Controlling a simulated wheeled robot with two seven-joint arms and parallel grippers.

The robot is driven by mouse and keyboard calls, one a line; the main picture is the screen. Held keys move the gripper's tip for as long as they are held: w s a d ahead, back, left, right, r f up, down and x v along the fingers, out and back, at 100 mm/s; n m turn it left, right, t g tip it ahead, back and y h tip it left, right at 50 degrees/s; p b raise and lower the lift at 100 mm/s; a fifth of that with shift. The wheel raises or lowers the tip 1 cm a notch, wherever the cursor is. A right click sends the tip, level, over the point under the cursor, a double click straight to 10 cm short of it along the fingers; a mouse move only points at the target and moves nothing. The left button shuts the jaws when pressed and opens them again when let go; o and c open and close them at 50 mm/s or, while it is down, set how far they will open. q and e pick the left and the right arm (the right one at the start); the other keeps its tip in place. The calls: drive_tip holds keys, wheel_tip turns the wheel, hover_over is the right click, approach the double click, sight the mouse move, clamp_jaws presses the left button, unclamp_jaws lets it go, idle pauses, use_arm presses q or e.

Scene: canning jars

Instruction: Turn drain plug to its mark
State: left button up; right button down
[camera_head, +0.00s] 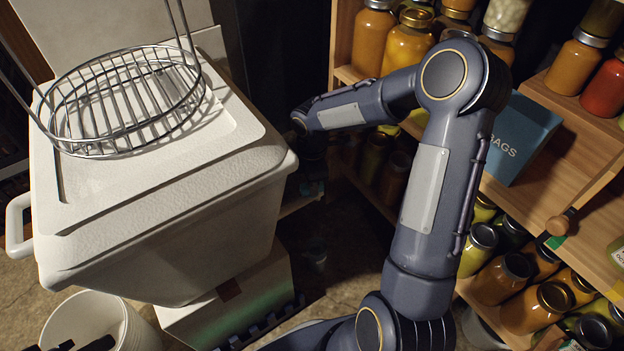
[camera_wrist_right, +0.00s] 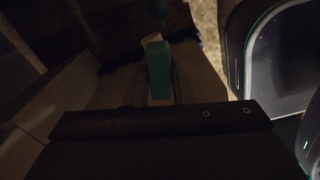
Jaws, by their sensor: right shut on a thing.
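The white cooler (camera_head: 190,225) stands at the left in the head view. My right arm reaches to its right side, where my right gripper (camera_head: 311,170) points down in deep shadow. The drain plug cannot be made out in the head view. In the wrist view a teal piece (camera_wrist_right: 158,70) with a pale tip sits ahead of the dark gripper body, between the dim fingers. The gripper is shut on it; it appears to be the plug. Its mark cannot be made out. Dark tips at the bottom left edge of the head view may be my left gripper (camera_head: 82,345).
A wire basket (camera_head: 125,98) sits on the cooler lid. The cooler rests on a pale box (camera_head: 235,305). A white bucket (camera_head: 85,318) stands at the lower left. Wooden shelves (camera_head: 560,125) with several jars and a blue bags box (camera_head: 520,138) flank my arm on the right.

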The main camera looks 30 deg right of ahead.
drive_tip(key=m, duration=0.3)
drive_tip(key=shift+r+m+p, duration=0.1)
drive_tip(key=shift+m+p, duration=0.25)
drive_tip(key=shift+m, duration=0.05)
drive_tip(key=m, duration=0.3)
drive_tip(key=shift+m+p, duration=0.3)
drive_tip(key=m+p, duration=0.1)
drive_tip(key=m, duration=0.5)
drive_tip(key=shift+m, duration=0.6)
drive_tip(key=c, duration=1.2)
unclamp_jaws()
drive_tip(key=shift+c, duration=0.2)
